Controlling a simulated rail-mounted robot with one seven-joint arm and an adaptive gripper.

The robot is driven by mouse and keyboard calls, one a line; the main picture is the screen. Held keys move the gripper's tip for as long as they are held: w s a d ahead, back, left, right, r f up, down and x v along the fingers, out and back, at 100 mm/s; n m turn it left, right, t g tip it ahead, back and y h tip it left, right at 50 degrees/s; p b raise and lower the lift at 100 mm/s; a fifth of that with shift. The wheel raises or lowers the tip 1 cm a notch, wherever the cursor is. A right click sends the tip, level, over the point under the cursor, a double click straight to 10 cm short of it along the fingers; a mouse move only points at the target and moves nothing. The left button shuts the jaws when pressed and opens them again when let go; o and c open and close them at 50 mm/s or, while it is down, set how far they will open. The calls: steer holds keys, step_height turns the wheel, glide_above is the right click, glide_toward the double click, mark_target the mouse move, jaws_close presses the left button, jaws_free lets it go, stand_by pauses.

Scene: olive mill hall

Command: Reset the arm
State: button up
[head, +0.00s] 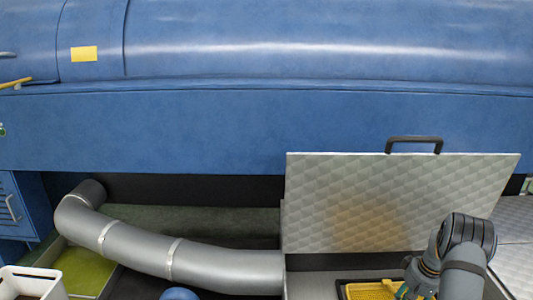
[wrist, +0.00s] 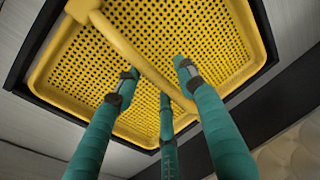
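My gripper (wrist: 157,84) has three teal fingers with dark bands near the tips, spread apart in the wrist view. They point at a yellow perforated basket (wrist: 235,85) with a yellow bar-like handle (wrist: 128,50). The handle crosses the picture between the left and right fingertips; I cannot tell whether any finger touches it. No finger is closed on anything. In the head view my gripper (head: 414,285) is at the lower right, partly cut off by the bottom edge, by the basket (head: 368,291).
A quilted silver panel (head: 400,195) with a black handle (head: 414,140) stands up behind my arm. A grey duct (head: 205,262) runs along the lower left. A large blue machine (head: 300,60) fills the back. A white bin (head: 30,285) stands at the lower left.

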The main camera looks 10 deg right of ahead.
steer(key=shift+r, duration=0.25)
step_height(320, 180, up, 12)
steer(key=s+d+f, duration=0.1)
steer(key=d, duration=0.1)
steer(key=f, duration=0.4)
steer(key=a+f, duration=0.1)
steer(key=f, duration=0.3)
steer(key=w+a+f, duration=0.1)
steer(key=f, duration=0.3)
steer(key=shift+a, duration=0.1)
step_height(320, 180, up, 7)
steer(key=p, duration=0.5)
steer(key=shift+f, duration=0.1)
steer(key=w+a+r+p, duration=0.1)
steer(key=a+r+p, duration=0.2)
steer(key=a+r, duration=0.3)
step_height(320, 180, up, 2)
steer(key=shift+w+a+p, duration=0.2)
steer(key=shift+p, duration=0.1)
steer(key=shift+a, duration=0.1)
